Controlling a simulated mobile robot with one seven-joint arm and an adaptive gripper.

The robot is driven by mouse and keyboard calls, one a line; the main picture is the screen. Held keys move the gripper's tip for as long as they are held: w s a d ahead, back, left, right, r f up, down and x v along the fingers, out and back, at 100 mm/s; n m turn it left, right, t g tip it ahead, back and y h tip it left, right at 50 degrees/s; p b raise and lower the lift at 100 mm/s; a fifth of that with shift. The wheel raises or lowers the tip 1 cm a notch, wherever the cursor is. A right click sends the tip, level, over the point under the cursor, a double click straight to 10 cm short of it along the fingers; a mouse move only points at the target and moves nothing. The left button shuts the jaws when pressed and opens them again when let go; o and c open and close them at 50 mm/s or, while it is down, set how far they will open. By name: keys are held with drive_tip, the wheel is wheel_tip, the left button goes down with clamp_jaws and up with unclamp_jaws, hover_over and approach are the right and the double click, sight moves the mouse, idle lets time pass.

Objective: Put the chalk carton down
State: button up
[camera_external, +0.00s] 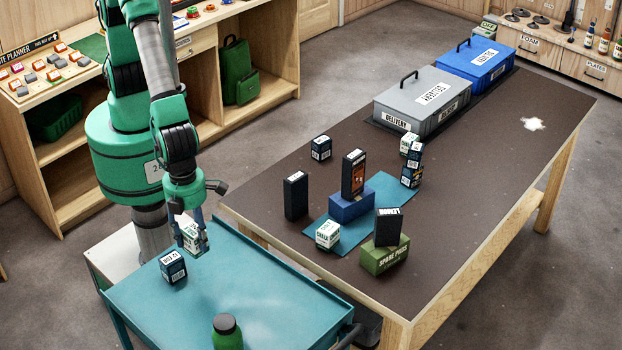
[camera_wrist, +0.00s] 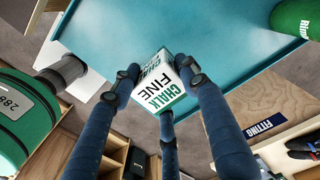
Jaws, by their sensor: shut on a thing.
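The chalk carton (camera_external: 189,238) is white with dark green lettering. My gripper (camera_external: 192,226) is shut on it, over the back part of the teal cart top (camera_external: 255,290). In the wrist view the carton (camera_wrist: 163,84) reads "CHALK FINE" and sits between the blue fingers of my gripper (camera_wrist: 160,82), looking tilted there. I cannot tell whether its underside touches the cart. Another white chalk carton (camera_external: 328,235) stands on the blue mat (camera_external: 378,205) on the brown table.
A dark labelled box (camera_external: 173,267) stands on the cart close in front of my gripper. A green bottle (camera_external: 227,333) stands at its front edge. The cart's middle and right are clear. The brown table (camera_external: 480,180) holds several boxes, a grey case (camera_external: 420,105) and a blue case (camera_external: 475,65).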

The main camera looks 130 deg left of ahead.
wheel_tip(320, 180, down, 8)
drive_tip(key=shift+w+r, duration=0.1)
drive_tip(key=shift+w, duration=0.1)
idle(0.3)
drive_tip(key=w+d, duration=0.1)
drive_tip(key=w, duration=0.4)
drive_tip(key=w+d+f+b, duration=0.1)
drive_tip(key=w+d, duration=0.1)
drive_tip(key=w, duration=0.3)
drive_tip(key=w+d, duration=0.2)
drive_tip(key=w, duration=0.2)
drive_tip(key=shift+w+d+f, duration=0.25)
drive_tip(key=shift+w, duration=0.15)
drive_tip(key=shift+f+b, duration=0.6)
drive_tip(key=shift+f, duration=1.15)
drive_tip(key=shift+f, duration=0.1)
drive_tip(key=o, duration=1.2)
drive_tip(key=shift+o, duration=0.2)
